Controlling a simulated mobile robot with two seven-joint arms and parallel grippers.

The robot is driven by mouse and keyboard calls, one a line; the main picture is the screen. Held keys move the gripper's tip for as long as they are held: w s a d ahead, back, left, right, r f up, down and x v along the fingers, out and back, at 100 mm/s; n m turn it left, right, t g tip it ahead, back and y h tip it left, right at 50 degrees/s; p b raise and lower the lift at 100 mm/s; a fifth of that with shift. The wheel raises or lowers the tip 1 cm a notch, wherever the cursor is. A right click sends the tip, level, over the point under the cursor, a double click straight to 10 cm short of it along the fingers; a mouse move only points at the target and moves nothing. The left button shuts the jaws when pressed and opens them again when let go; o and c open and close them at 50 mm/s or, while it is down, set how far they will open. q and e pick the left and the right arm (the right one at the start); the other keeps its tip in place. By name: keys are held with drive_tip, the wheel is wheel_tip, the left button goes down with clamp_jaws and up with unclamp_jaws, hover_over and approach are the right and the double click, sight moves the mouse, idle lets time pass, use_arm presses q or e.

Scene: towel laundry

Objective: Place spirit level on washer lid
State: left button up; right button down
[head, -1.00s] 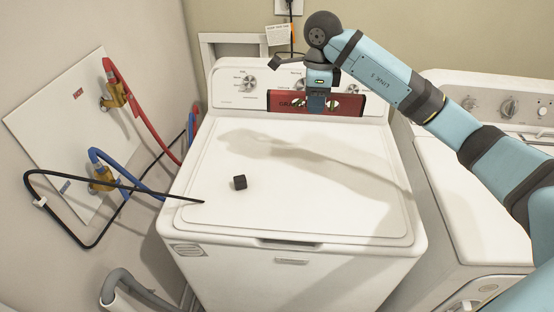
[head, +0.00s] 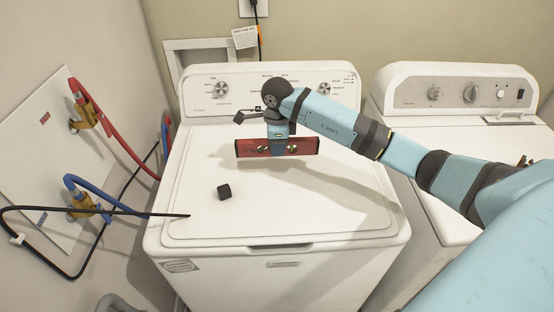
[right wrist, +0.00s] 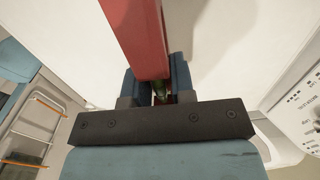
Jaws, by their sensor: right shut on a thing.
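The red spirit level (head: 304,147) is in my right gripper (head: 278,151), held level and lengthwise across the picture. Its shadow on the lid shows apart from it, so it looks held above the lid. In the right wrist view the red level (right wrist: 136,36) runs between the two blue fingers of my right gripper (right wrist: 158,92), which are shut on it. The white washer lid (head: 290,218) lies flat and closed below the level. My left gripper is not in view.
A small black cube (head: 224,192) sits on the left part of the lid. The washer's control panel (head: 300,88) rises behind. A dryer (head: 462,105) stands to the right. Red (head: 112,130) and blue hoses (head: 90,184) and a black cable (head: 120,212) are at the left; the cable's end reaches over the lid.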

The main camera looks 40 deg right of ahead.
sight(277, 170)
wheel_tip(277, 170, down, 6)
drive_tip(key=shift+r+p, duration=0.2)
drive_tip(key=shift+p, duration=0.1)
drive_tip(key=shift+f, duration=0.3)
drive_tip(key=shift+f, duration=0.15)
drive_tip(key=c, duration=1)
unclamp_jaws()
drive_tip(key=shift+o, duration=0.2)
